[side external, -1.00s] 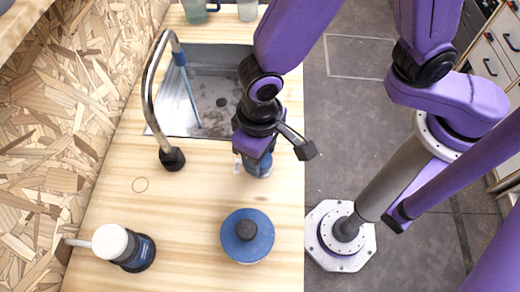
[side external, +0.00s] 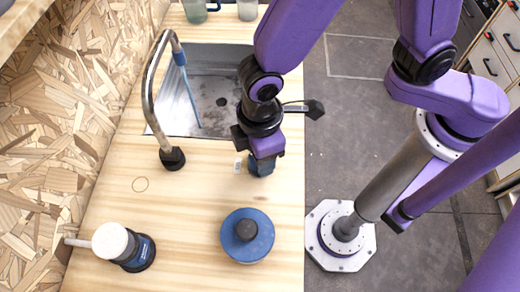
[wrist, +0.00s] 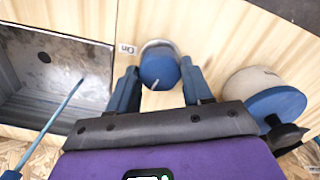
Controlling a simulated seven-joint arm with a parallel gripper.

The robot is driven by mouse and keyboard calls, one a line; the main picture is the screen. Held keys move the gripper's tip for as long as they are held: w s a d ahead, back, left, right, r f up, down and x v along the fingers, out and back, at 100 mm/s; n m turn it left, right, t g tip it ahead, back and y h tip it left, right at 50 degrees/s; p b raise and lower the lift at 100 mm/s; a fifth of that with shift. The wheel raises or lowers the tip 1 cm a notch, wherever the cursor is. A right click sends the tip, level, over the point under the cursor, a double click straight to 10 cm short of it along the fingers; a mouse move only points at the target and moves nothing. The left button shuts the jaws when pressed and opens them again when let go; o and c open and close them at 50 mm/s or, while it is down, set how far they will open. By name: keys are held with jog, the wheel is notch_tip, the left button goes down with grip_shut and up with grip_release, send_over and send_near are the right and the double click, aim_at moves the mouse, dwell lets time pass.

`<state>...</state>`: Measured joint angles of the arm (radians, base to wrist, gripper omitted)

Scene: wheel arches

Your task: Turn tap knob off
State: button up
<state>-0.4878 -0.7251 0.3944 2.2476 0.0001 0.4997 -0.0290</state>
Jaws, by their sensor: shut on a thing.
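The tap knob is a small blue round knob on a pale base, seen in the wrist view (wrist: 159,70) with a short white mark on its face. In the side view it is mostly hidden under my gripper (side external: 262,158), with a little blue showing. My gripper points down at the counter and is shut on the knob, its two fingers (wrist: 160,88) on either side. A small white "On" label (wrist: 127,49) is on the counter beside the knob.
The metal sink (side external: 222,78) lies behind my gripper, with a thin blue stick (side external: 188,92) leaning in it. A blue round object (side external: 247,238) with a dark top stands in front. A white-and-blue object (side external: 128,247) is at front left. Wood between them is clear.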

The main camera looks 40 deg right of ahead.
jog(key=shift+n, duration=1.2)
jog(key=o, duration=1)
jog(key=shift+o, duration=0.2)
jog(key=shift+r, duration=0.1)
notch_tip(320, 180, up, 17)
jog(key=shift+r, duration=0.15)
